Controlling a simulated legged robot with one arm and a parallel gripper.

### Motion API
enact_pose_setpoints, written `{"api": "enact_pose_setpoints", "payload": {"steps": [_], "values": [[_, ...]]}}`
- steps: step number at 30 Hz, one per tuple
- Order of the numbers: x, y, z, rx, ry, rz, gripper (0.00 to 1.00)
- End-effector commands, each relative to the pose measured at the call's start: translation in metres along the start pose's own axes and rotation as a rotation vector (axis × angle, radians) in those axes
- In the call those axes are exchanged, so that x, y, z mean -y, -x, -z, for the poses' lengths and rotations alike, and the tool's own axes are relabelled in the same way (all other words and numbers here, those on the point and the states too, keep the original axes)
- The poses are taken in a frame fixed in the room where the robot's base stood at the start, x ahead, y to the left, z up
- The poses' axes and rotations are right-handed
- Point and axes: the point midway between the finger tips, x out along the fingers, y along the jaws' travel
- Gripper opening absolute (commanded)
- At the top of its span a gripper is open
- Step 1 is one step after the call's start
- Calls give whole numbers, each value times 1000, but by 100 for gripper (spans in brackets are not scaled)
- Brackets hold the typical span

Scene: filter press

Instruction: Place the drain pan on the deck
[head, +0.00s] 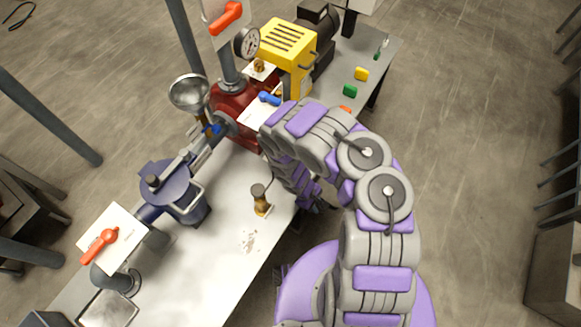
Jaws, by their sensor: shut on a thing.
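The deck (215,250) is the pale metal top of the long bench, running from lower left to upper right. My gripper (318,204) points down by the deck's right edge, partly hidden by my own arm. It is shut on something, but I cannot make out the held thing. A shallow grey metal tray (107,309) lies at the deck's lower left end, under a pipe. I cannot tell whether this tray is the drain pan. No other pan shows clearly.
A small brass fitting (261,200) stands on the deck left of my gripper. A blue strainer body (175,190), red pump (235,103), funnel (189,92) and yellow guard (287,52) line the far side.

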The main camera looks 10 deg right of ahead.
Motion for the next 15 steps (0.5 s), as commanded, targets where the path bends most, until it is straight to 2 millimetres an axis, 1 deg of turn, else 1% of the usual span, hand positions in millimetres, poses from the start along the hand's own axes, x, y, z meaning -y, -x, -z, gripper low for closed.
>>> {"api": "enact_pose_setpoints", "payload": {"steps": [1,5,6,15], "values": [[0,2,9,-13,7,-4,0],[1,12,32,-12,4,-3,0],[1,16,41,-15,3,-4,0],[3,39,98,-11,3,-1,0]]}}
